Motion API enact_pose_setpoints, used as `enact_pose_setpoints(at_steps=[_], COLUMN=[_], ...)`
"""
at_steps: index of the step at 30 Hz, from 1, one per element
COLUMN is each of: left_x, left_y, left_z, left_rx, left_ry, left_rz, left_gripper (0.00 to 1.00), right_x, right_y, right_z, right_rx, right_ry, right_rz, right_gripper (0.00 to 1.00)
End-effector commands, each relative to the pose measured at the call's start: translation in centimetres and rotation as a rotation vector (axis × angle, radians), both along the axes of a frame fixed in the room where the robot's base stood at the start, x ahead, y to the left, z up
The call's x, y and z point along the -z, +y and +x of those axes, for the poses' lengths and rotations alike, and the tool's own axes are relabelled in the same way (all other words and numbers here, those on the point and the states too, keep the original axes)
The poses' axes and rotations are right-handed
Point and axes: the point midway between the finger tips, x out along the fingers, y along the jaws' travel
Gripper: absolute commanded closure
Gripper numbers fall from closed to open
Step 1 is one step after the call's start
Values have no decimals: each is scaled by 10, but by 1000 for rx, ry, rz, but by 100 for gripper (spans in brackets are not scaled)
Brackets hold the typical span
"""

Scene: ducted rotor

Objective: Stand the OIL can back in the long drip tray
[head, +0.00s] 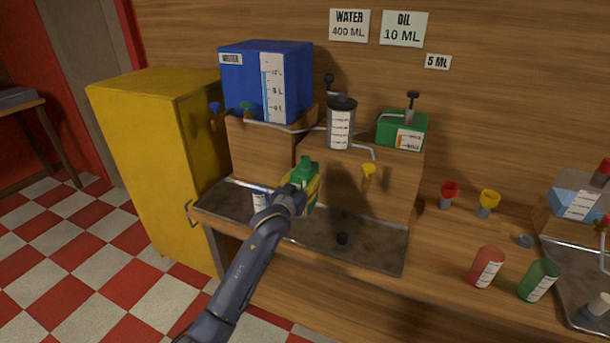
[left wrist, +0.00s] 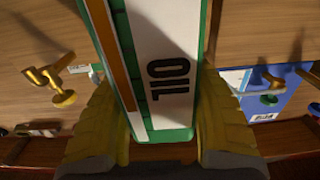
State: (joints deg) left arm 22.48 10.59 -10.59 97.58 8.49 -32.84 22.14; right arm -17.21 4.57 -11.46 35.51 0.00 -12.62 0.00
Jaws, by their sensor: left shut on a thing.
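The green OIL can (head: 306,172) is upright in my left gripper (head: 300,193), over the middle of the long drip tray (head: 375,250). In the left wrist view the yellow fingers press on both sides of the can (left wrist: 170,45), and its white label with black letters and an orange strip faces the camera. The gripper and arm hide the can's lower part, so I cannot tell whether its base touches the tray. The tray is dark and lies along the bench front. My right gripper is out of view.
A white-and-blue can (head: 260,200) stands left of the gripper in the tray. Red (head: 485,267) and green (head: 538,280) bottles stand farther right.

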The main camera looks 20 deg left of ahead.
Motion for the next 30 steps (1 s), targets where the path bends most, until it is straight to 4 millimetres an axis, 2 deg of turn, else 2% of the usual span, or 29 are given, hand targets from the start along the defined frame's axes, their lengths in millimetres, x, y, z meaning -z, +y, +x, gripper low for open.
enact_pose_setpoints(at_steps=[10,21,30], left_x=[18,50,68], left_y=[0,-1,-1], left_z=[3,3,3], left_rx=[6,6,6], left_ry=[-4,-3,-4], left_rz=[2,0,0], left_gripper=[94,94,94], right_x=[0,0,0], right_y=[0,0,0], right_z=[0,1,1], right_rx=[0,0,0], right_ry=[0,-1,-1], right_rz=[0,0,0], right_gripper=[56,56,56])
